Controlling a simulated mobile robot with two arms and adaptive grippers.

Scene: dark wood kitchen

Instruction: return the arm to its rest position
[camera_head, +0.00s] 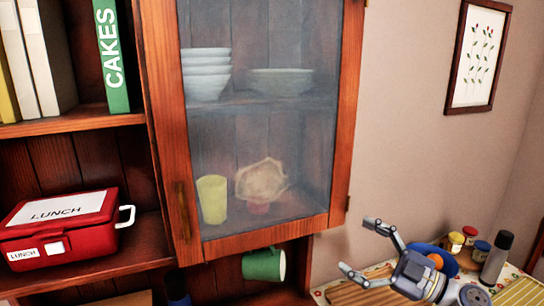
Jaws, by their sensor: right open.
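My right gripper (358,247) is at the lower right of the head view, in front of the counter and to the right of the glass-door cabinet. Its two fingers are spread apart and nothing is between them. My left gripper is not in this view.
The glass cabinet door (262,170) is in the middle, with bowls and a yellow cup behind it. A green mug (264,265) hangs below. A red lunch box (62,228) sits on the left shelf. A blue bowl (447,262), jars and a dark-topped bottle (496,258) stand close beyond my right gripper.

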